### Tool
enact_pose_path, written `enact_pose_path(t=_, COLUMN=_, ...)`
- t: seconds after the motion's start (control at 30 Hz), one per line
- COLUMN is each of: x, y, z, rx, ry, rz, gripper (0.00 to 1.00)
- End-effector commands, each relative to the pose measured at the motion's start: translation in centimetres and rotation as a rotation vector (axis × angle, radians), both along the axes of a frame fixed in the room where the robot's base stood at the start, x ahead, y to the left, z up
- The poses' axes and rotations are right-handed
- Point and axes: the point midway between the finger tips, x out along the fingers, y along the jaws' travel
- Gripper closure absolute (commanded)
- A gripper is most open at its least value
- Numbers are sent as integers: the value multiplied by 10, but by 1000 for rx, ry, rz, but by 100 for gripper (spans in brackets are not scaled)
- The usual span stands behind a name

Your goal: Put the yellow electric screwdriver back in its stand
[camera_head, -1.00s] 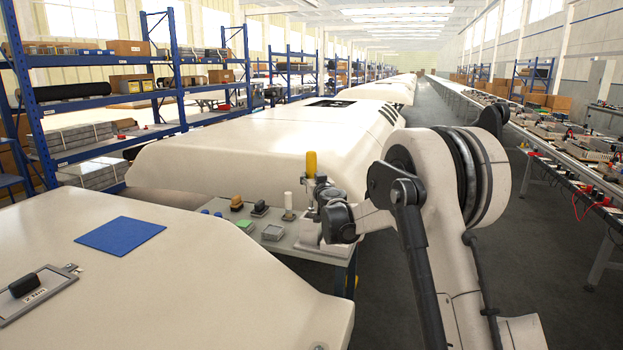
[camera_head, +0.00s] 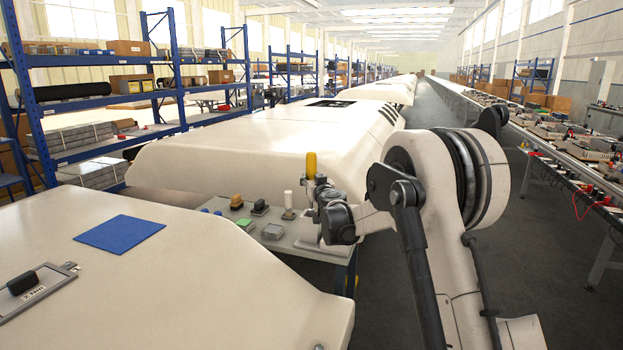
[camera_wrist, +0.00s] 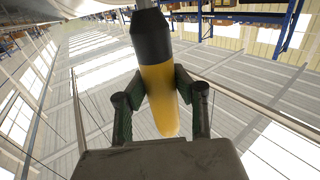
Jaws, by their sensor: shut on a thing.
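The yellow electric screwdriver (camera_head: 311,166) stands upright in my gripper (camera_head: 317,186), above the right part of a small grey table. In the wrist view, my gripper (camera_wrist: 163,92) is shut on the yellow body of the screwdriver (camera_wrist: 158,85), below its black collar. The screwdriver's lower end is hidden behind my wrist in the head view. I cannot make out its stand for certain; a pale block (camera_head: 308,232) beneath my gripper is partly hidden by my arm.
The grey table (camera_head: 285,245) holds a white-topped post (camera_head: 288,203), an orange-topped item (camera_head: 237,201), a dark item (camera_head: 260,207), a green item (camera_head: 245,223) and a grey box (camera_head: 272,231). A large white casing with a blue sheet (camera_head: 119,234) lies in front.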

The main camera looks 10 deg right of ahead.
Motion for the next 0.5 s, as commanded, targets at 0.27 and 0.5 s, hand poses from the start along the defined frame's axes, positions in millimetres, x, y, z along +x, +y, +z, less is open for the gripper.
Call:
enact_pose_path(t=0.27, x=0, y=0, z=-13, rx=0, ry=0, rz=0, gripper=100)
enact_pose_path(t=0.5, x=0, y=0, z=-23, rx=0, ry=0, rz=0, gripper=100)
